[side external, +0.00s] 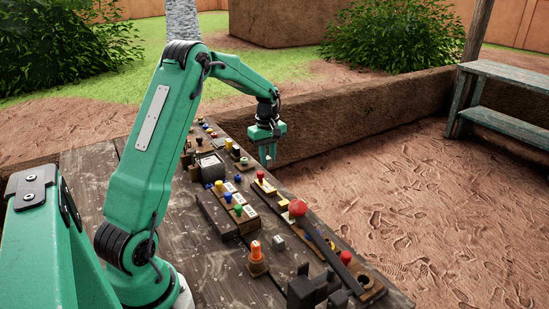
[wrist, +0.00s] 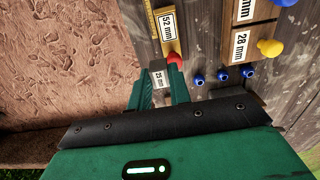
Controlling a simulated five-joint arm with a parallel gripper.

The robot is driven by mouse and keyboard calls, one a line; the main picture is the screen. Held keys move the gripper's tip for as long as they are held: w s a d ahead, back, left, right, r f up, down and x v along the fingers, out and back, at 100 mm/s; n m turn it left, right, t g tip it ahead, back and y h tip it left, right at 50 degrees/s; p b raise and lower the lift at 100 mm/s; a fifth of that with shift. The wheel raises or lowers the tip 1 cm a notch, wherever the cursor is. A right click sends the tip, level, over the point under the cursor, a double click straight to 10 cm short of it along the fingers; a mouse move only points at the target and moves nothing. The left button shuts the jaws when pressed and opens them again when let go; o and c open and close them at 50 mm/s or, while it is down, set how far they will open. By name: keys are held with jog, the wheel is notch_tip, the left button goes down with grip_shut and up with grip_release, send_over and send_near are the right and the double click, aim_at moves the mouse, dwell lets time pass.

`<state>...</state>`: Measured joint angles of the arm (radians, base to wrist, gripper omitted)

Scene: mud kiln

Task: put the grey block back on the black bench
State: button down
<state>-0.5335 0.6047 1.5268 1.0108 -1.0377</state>
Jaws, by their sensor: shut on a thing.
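My gripper (side external: 267,157) hangs at the far right edge of the wooden table in the side view, pointing down. In the wrist view my gripper (wrist: 160,84) has its two green fingers around a small grey block (wrist: 157,75) with a "25 mm" label. The fingers are shut on it. In the side view the held block is too small to make out clearly. A black stepped piece (side external: 312,287), which may be the black bench, stands at the table's near end, well away from my gripper. Its far side is partly hidden.
A small pale block (side external: 279,241) lies on the wooden table (side external: 215,262). Boards with coloured knobs (side external: 238,210), an orange knob (side external: 256,252) and a large red knob (side external: 298,208) crowd the table. A mud wall (side external: 350,122) runs behind. Open ground lies to the right.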

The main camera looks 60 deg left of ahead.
send_over(255, 178)
notch_tip(255, 178, down, 4)
jog(key=shift+w+a+f, duration=0.15)
jog(key=shift+f, duration=2.05)
jog(key=shift+f, duration=0.15)
jog(key=c, duration=1.3)
grip_release()
notch_tip(255, 178, up, 12)
jog(key=shift+r, duration=0.2)
